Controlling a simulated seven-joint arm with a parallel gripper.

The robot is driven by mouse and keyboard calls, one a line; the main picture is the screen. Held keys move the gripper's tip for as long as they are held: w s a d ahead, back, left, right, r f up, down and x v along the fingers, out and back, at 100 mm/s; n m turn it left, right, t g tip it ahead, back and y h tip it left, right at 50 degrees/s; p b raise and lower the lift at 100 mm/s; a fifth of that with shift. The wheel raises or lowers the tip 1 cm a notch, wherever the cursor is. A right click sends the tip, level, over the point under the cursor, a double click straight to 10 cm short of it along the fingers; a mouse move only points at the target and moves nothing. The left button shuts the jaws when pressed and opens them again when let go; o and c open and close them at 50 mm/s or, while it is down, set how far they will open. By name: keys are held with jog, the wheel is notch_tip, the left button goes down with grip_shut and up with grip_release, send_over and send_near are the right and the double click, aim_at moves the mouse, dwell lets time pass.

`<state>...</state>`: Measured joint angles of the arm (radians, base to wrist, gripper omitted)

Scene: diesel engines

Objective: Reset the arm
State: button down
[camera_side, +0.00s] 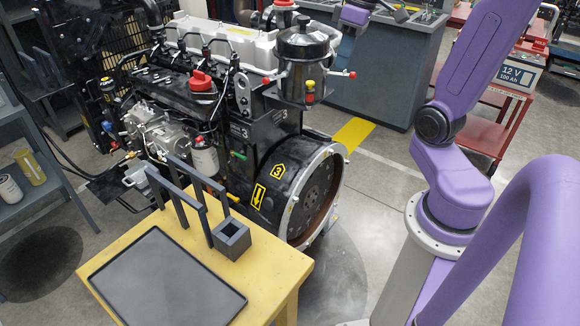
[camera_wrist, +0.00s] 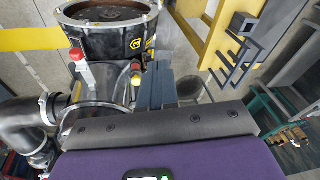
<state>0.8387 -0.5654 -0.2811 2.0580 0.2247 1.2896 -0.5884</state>
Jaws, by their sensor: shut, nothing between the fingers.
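My gripper (camera_wrist: 156,84) shows in the wrist view as two blue-grey fingers side by side, shut with nothing held. In the side view my gripper (camera_side: 346,46) is near the top edge, just right of the engine's dark canister (camera_side: 304,62); most of my wrist above it is cut off by the frame. The large diesel engine (camera_side: 270,165) stands at the centre left, with its flywheel housing facing the front right. In the wrist view the engine's round housing (camera_wrist: 108,40) is beyond the fingers, at the upper left.
A yellow table (camera_side: 135,240) at the front carries a black tray (camera_side: 166,285), a dark rack (camera_side: 187,205) and a small square box (camera_side: 231,238). A grey cabinet (camera_side: 375,75) and a red cart (camera_side: 485,130) stand behind. Open floor lies right of the engine.

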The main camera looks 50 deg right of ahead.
jog(key=s+a+f+n+g, duration=0.1)
jog(key=s+a+f+n, duration=0.15)
jog(key=a, duration=0.35)
jog(key=s+a+f+n, duration=0.2)
jog(key=a+f, duration=0.1)
jog(key=a, duration=0.3)
jog(key=s+a+f+n+h, duration=0.1)
jog(key=s+a+f+n, duration=0.1)
jog(key=s, duration=0.3)
jog(key=s+a+f+n, duration=0.3)
jog(key=s+f, duration=0.1)
jog(key=s, duration=0.2)
jog(key=shift+s+a+h, duration=0.2)
jog(key=shift+h, duration=0.2)
